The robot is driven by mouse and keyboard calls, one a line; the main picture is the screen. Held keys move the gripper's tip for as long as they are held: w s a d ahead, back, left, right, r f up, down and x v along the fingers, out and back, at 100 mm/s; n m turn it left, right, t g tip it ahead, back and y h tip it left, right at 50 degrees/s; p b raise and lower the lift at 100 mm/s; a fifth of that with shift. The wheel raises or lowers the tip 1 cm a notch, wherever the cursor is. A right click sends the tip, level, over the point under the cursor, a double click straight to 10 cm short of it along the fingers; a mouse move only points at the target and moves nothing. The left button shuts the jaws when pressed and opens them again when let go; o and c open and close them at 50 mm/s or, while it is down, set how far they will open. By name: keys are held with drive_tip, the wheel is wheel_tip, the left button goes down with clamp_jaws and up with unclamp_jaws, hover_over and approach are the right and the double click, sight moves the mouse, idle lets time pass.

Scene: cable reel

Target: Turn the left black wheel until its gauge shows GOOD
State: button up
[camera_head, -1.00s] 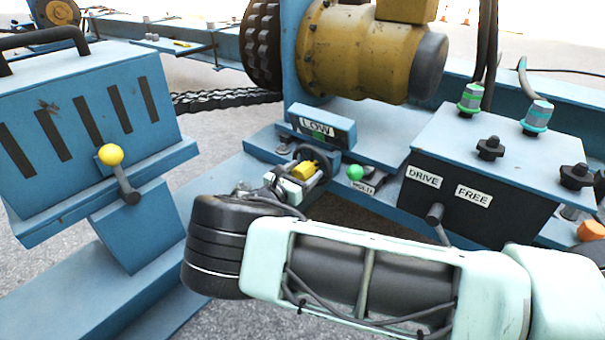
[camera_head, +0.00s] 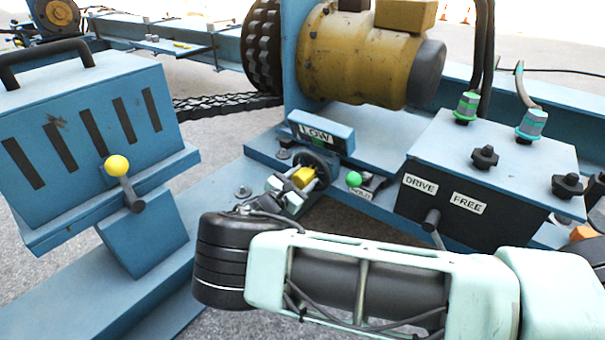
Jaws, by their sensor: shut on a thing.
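The black wheel (camera_head: 325,164) stands upright just below a small blue gauge box (camera_head: 345,137). The gauge reads LOW, with a little green at its lower edge. My gripper (camera_head: 305,177) is at the near side of the wheel, with a yellow piece between its jaws. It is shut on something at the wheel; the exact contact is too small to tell. The gripper and the yellow piece hide part of the wheel's near side.
A green knob (camera_head: 353,180) sits right of the wheel by a HOLD label. A dark box (camera_head: 406,204) marked DRIVE and FREE, with black knobs, stands right. A yellow-tipped lever (camera_head: 117,166) is on the left panel. A yellow motor (camera_head: 350,60) stands behind.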

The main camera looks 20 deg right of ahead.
drive_tip(key=shift+m+p, duration=0.85)
drive_tip(key=shift+m, duration=1.35)
drive_tip(key=shift+s+f, duration=0.1)
drive_tip(key=o, duration=1.4)
drive_tip(key=shift+c, duration=0.2)
drive_tip(key=p+v, duration=0.4)
drive_tip(key=v, duration=1.3)
drive_tip(key=shift+a+p, duration=0.15)
drive_tip(key=shift+p, duration=0.2)
drive_tip(key=shift+s, duration=0.1)
drive_tip(key=shift+c, duration=0.2)
